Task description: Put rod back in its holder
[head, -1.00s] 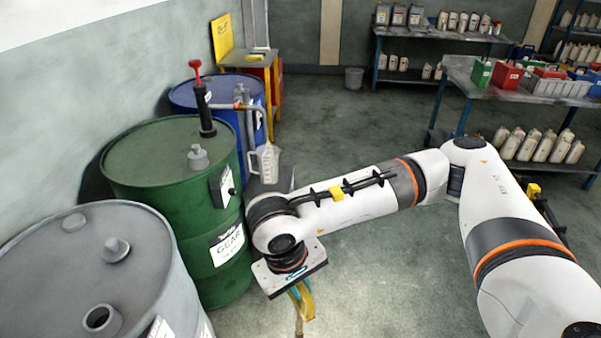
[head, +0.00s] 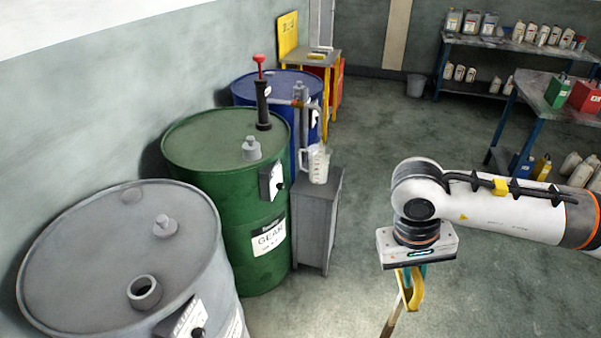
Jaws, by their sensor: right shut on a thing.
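My right gripper (head: 412,284) points down over the open floor, right of the drums. It is shut on a thin brownish rod (head: 389,321), which hangs down and slightly left, its lower end cut off by the frame edge. A grey drum (head: 75,250) with an open round filler neck (head: 144,291) stands front left. A green drum labelled GEAR (head: 225,190) stands behind it. Small boxes are fixed to the green drum (head: 271,182) and the grey drum (head: 183,321). I cannot tell which part is the rod's holder. My left gripper is not in view.
A blue drum (head: 255,88) stands behind the green one. A black pump with a red handle (head: 262,100) rises from the green drum. A grey cabinet (head: 318,220) beside it bears a clear measuring jug (head: 317,163). Shelves (head: 480,42) line the back. The middle floor is clear.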

